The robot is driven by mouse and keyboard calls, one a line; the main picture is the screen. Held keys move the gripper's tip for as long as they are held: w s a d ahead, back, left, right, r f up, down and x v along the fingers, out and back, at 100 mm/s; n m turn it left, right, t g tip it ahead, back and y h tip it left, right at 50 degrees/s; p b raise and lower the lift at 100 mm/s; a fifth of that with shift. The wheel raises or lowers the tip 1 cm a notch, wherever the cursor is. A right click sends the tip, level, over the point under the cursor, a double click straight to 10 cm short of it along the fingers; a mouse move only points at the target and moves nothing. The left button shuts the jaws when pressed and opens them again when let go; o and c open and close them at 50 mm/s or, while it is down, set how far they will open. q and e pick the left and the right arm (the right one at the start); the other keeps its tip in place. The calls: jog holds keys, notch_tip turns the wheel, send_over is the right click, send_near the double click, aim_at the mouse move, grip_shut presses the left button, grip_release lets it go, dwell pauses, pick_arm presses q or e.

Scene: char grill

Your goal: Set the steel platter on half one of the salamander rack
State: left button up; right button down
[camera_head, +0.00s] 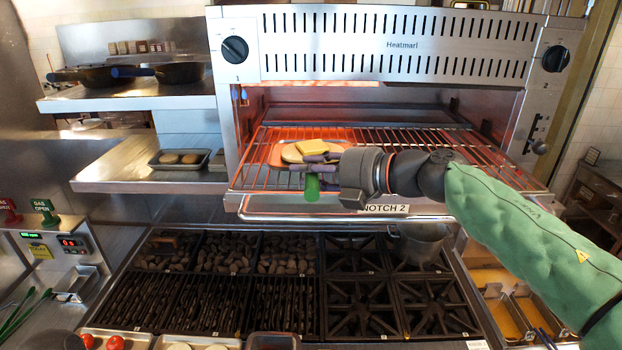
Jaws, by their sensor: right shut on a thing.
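The salamander (395,45) is at the top, with its wire rack (460,150) pulled over a bar marked NOTCH 2. Its left side, by the knob marked 1, glows red. The steel platter (276,157) is over the left half of the rack, tinted orange by the heat. On it lie a bun-like round piece and a yellow cheese slice (311,147). My right gripper (313,168) comes in from the right and is shut on the platter's near edge. Whether the platter touches the rack is hard to tell.
Below is a cooktop with char grates (205,303) and burners (360,305). A steel pot (420,243) stands at its back right. Shelves at the left hold pans (180,72) and a tray of buns (179,160). The right half of the rack holds no food.

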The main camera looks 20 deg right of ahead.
jog(key=shift+f, duration=0.35)
jog(key=shift+d+f, duration=0.1)
jog(key=c, duration=0.9)
grip_release()
jog(key=shift+f, duration=0.2)
jog(key=shift+o, duration=0.2)
jog(key=shift+r, duration=0.15)
jog(key=b+v, duration=0.1)
jog(key=v, duration=1.1)
